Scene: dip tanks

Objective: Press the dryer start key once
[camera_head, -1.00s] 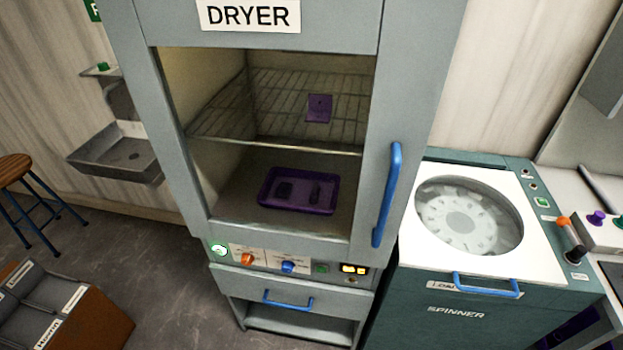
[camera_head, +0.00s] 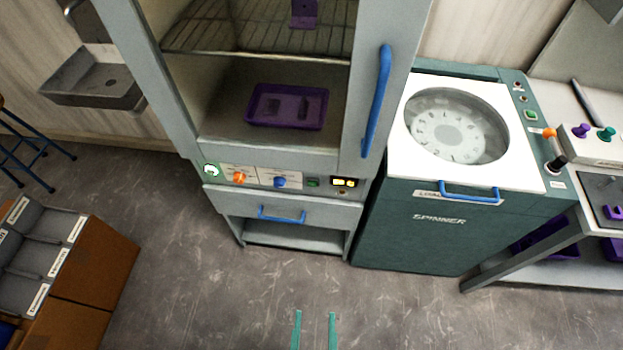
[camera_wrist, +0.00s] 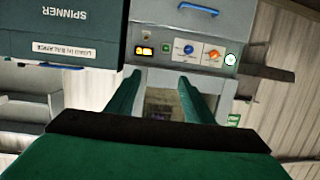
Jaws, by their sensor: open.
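The dryer (camera_head: 185,100) is a tall grey cabinet. Its control panel is below the window. The small green dryer start key (camera_head: 313,182) sits between a blue knob (camera_head: 280,181) and a lit yellow display (camera_head: 344,183). The key also shows in the wrist view (camera_wrist: 166,48). My gripper (camera_head: 315,314) shows two green fingers, open and empty, at the bottom of the head view, with a gap between them and the panel. In the wrist view, the open fingers (camera_wrist: 159,80) lie below the key and display.
An orange knob (camera_head: 240,177) and a round lit dial (camera_head: 211,169) are left of the blue knob. A drawer with a blue handle (camera_head: 282,214) is below. The spinner (camera_head: 440,235) stands close on the right. A brown box (camera_head: 95,275) is at left; the floor between is clear.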

